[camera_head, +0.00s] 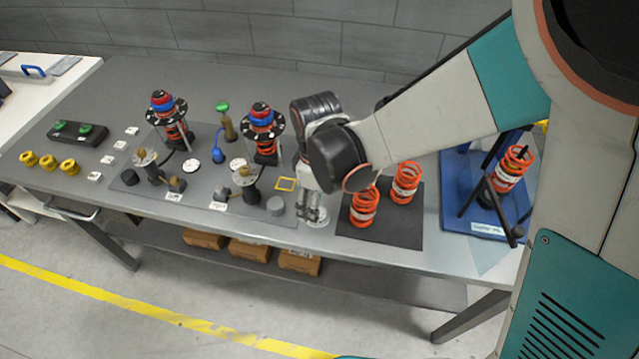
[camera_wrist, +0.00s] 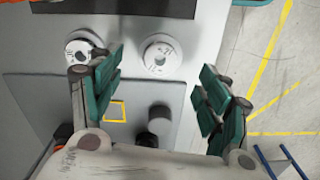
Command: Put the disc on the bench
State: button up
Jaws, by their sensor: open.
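A round white disc (camera_wrist: 160,56) with a raised centre and dark marks lies flat on the grey bench (camera_wrist: 220,20) near its front edge; it also shows in the head view (camera_head: 318,217), partly behind my gripper. My gripper (camera_wrist: 160,92) is open, its two teal-padded fingers spread wide with nothing between them. In the head view my gripper (camera_head: 310,208) points down just above the bench beside this disc. A second white disc (camera_wrist: 80,49) lies to its left in the wrist view, partly hidden by the left finger. Whether fingers touch the bench cannot be told.
A dark mat (camera_head: 405,222) with orange springs (camera_head: 364,207) lies right of my gripper. On the left are a yellow square frame (camera_head: 285,184), a grey cylinder (camera_head: 276,205) and two spring assemblies (camera_head: 264,135). A blue tray (camera_head: 465,180) stands farther right.

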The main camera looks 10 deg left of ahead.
notch_tip(320, 180, up, 8)
jog(key=p, duration=0.4)
jog(key=shift+f, duration=0.15)
